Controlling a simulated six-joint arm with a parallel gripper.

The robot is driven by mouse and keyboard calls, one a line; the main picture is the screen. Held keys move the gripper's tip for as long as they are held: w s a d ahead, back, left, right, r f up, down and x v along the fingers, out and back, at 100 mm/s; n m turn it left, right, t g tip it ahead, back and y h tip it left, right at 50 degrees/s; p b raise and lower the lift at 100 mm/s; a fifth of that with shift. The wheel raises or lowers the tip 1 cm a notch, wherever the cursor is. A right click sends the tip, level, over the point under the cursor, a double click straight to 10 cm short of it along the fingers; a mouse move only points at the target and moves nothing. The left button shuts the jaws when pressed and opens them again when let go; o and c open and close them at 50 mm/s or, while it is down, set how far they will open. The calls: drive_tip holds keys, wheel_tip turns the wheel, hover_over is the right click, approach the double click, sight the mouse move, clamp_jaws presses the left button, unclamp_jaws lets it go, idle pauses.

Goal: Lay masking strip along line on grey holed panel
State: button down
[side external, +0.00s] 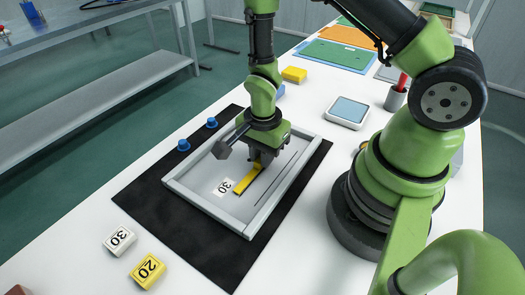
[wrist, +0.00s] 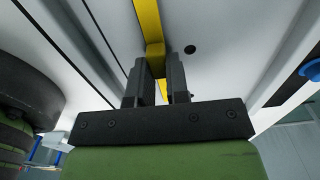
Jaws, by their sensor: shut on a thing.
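The grey panel (side external: 213,204) lies in a raised light frame on a black mat. A yellow strip (side external: 247,183) lies along the panel beside the printed 30 label (side external: 225,187), and its far end rises to my gripper. A thin dark line (side external: 279,176) runs on the panel to the right of the strip, apart from it. My gripper (side external: 258,160) is over the panel, shut on the strip. In the wrist view the strip (wrist: 149,22) passes between the two dark fingers of my gripper (wrist: 157,75). A round hole (wrist: 190,49) shows in the panel beside it.
Blue knobs (side external: 183,145) stand on the black mat (side external: 148,193) at the left. A white 30 block (side external: 119,240) and a yellow 20 block (side external: 148,271) lie at the front. A yellow block (side external: 294,75), a blue-topped tray (side external: 348,111) and a cup (side external: 395,98) stand farther back.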

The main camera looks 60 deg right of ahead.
drive_tip(key=shift+f, duration=0.15)
drive_tip(key=c, duration=1)
unclamp_jaws()
drive_tip(key=shift+c, duration=0.2)
wheel_tip(320, 180, up, 22)
drive_tip(key=s+n+t, duration=0.2)
drive_tip(key=n+t, duration=0.1)
drive_tip(key=n, duration=0.3)
drive_tip(key=s+a+r+n+t+y, duration=0.2)
drive_tip(key=s+r+n+t, duration=0.2)
drive_tip(key=s+r+n, duration=0.4)
